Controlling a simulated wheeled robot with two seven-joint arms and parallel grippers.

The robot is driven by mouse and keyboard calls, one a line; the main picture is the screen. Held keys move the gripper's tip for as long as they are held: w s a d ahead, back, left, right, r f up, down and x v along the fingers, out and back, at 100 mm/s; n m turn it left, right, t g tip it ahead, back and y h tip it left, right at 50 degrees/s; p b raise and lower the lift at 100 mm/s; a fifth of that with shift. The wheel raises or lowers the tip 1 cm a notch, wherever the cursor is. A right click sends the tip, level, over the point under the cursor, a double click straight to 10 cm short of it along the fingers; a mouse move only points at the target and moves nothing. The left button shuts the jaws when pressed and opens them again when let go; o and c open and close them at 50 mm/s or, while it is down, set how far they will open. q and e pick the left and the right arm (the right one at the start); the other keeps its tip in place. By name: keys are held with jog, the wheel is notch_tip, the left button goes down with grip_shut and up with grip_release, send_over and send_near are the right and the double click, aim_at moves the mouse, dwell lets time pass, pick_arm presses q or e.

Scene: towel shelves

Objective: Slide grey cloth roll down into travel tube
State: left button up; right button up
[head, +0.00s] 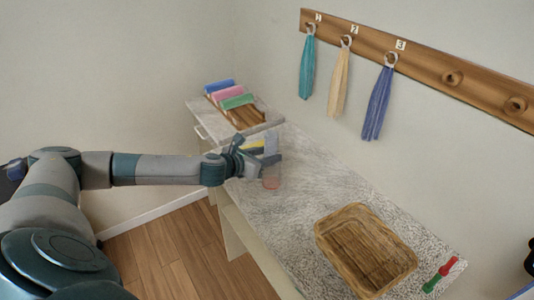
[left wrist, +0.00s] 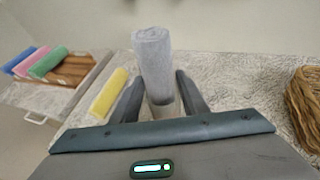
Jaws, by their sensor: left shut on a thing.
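The grey cloth roll (head: 271,145) stands roughly upright in my left gripper (head: 257,160). In the left wrist view the grey roll (left wrist: 153,58) rises between the two fingers (left wrist: 158,80), which are shut on it. The travel tube (head: 271,180) is a clear, pinkish cylinder directly below the roll on the counter. In the left wrist view the tube (left wrist: 163,107) shows low between the fingers. Whether the roll's lower end is inside the tube or just above its mouth I cannot tell. My right gripper is not in view.
A yellow roll (left wrist: 109,92) lies left of the gripper. Blue, pink and green rolls (head: 238,101) sit in a wooden rack at the back. A wicker basket (head: 366,248) and a red-green object (head: 440,274) occupy the counter's near right. Counter between tube and basket is clear.

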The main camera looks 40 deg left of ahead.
pick_arm(q)
jog(key=shift+f, duration=0.35)
jog(key=o, duration=1.1)
jog(key=shift+s, duration=0.15)
jog(key=shift+s+r+b, duration=0.15)
jog(key=shift+s+b, duration=0.2)
jog(key=shift+s, duration=0.1)
jog(key=shift+b+v, duration=2.85)
jog(key=shift+v, duration=5.25)
jog(key=shift+a, duration=0.1)
